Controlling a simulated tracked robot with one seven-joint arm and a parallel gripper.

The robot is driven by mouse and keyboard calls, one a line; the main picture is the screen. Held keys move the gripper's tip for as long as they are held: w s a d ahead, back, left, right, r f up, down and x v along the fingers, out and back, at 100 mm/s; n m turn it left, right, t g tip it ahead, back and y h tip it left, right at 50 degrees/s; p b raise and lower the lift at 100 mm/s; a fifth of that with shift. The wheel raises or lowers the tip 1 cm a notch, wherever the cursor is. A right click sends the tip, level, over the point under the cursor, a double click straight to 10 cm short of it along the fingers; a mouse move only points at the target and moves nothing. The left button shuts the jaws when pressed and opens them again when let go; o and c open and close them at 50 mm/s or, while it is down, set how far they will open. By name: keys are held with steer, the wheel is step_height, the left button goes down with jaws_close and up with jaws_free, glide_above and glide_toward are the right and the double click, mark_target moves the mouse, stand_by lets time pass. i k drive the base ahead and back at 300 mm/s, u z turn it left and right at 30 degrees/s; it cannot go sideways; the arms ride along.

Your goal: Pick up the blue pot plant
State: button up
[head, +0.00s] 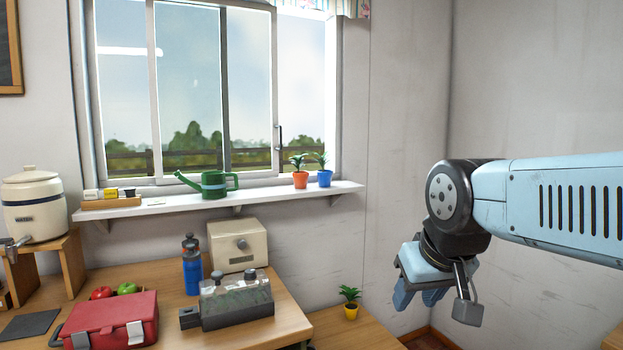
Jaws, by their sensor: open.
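The blue pot plant (324,177) stands upright on the white window shelf, near its right end. Its small green leaves rise above the blue pot. An orange pot plant (300,178) stands close on its left. My gripper (432,297) hangs in the air at the right, pointing down, well to the right of and lower than the blue pot. It is open, and nothing shows between its fingers.
The shelf (262,197) also carries a green watering can (214,185). A blue bottle (192,270), a beige box (238,246) and a red case (110,322) stand on the table. Open air lies between gripper and shelf.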

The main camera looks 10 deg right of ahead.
mark_target(324, 177)
steer(key=i, duration=0.85)
steer(key=z, duration=0.05)
